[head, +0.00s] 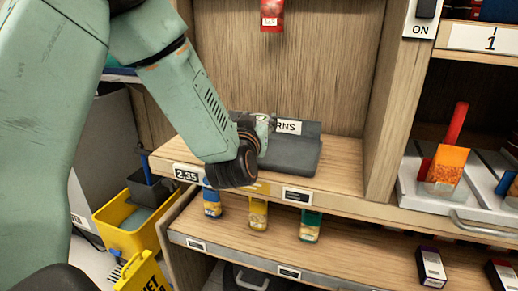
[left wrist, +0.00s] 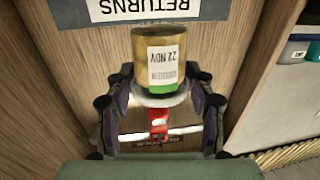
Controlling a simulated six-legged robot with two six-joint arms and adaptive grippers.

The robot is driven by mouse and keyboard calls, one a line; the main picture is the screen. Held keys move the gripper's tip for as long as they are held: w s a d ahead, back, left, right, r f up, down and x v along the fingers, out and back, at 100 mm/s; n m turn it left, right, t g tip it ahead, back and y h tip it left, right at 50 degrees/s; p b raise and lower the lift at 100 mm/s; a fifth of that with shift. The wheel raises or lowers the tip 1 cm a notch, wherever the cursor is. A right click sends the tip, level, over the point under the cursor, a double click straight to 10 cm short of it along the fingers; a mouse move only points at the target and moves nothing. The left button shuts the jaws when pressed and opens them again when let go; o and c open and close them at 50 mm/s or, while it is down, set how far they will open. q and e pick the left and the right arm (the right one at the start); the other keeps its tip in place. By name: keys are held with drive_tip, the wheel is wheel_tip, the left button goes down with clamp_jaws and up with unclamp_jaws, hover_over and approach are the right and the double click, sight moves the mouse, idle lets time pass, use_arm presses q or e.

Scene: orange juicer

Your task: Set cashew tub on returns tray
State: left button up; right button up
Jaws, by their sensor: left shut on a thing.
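The tub (left wrist: 158,48) shows in the left wrist view, golden-brown with a white date label and a green band. My left gripper (left wrist: 158,98) is shut on it, one finger on each side. In the head view my left gripper (head: 264,128) is at the left side of the grey returns tray (head: 295,157) on the upper shelf, and the tub is hidden there. The tray's upright RETURNS sign (head: 288,127) is partly covered by the gripper. I cannot tell whether the tub touches the tray. My right gripper is not in view.
A red packet (head: 271,15) hangs above the tray. A wooden partition (head: 398,95) closes the right side. Small blue, yellow and green packs stand on the lower shelf (head: 350,250). A yellow bin (head: 130,225) is at the left. The shelf right of the tray is bare.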

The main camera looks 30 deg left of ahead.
use_arm(q)
drive_tip(key=shift+d+f, duration=0.35)
drive_tip(key=shift+f, duration=0.35)
drive_tip(key=f+b, duration=0.1)
drive_tip(key=f, duration=0.2)
drive_tip(key=shift+a+f+b, duration=0.1)
drive_tip(key=shift+a+b, duration=0.2)
drive_tip(key=shift+b, duration=0.1)
drive_tip(key=shift+f, duration=0.3)
drive_tip(key=shift+w+d, duration=0.1)
drive_tip(key=shift+d, duration=0.05)
drive_tip(key=o, duration=1.2)
drive_tip(key=shift+f, duration=0.1)
